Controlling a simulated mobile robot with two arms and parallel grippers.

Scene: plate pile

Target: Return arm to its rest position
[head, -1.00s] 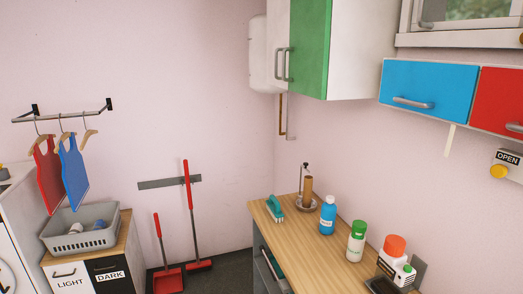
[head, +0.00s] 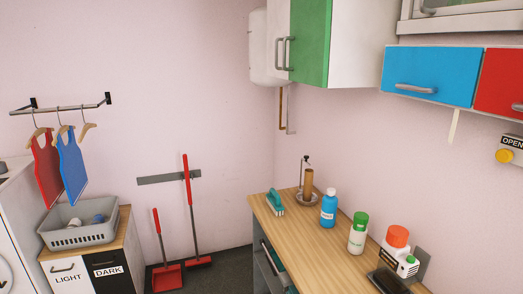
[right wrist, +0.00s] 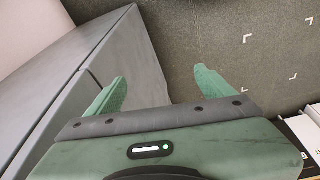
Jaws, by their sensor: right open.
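My right gripper (right wrist: 155,92) shows in the right wrist view with its two green fingers spread apart and nothing between them. Its left finger is close to, or in front of, a grey cabinet side (right wrist: 60,85); I cannot tell if they touch. Dark floor (right wrist: 200,40) lies beyond the fingers. Neither gripper and neither arm shows in the head view. My left gripper is not in any view.
A wooden counter (head: 318,254) at right holds a blue bottle (head: 328,210), a green-capped bottle (head: 358,236) and an orange-capped container (head: 396,250). A grey basket (head: 80,226) sits at left. A red broom (head: 190,205) and dustpan (head: 166,278) stand by the wall.

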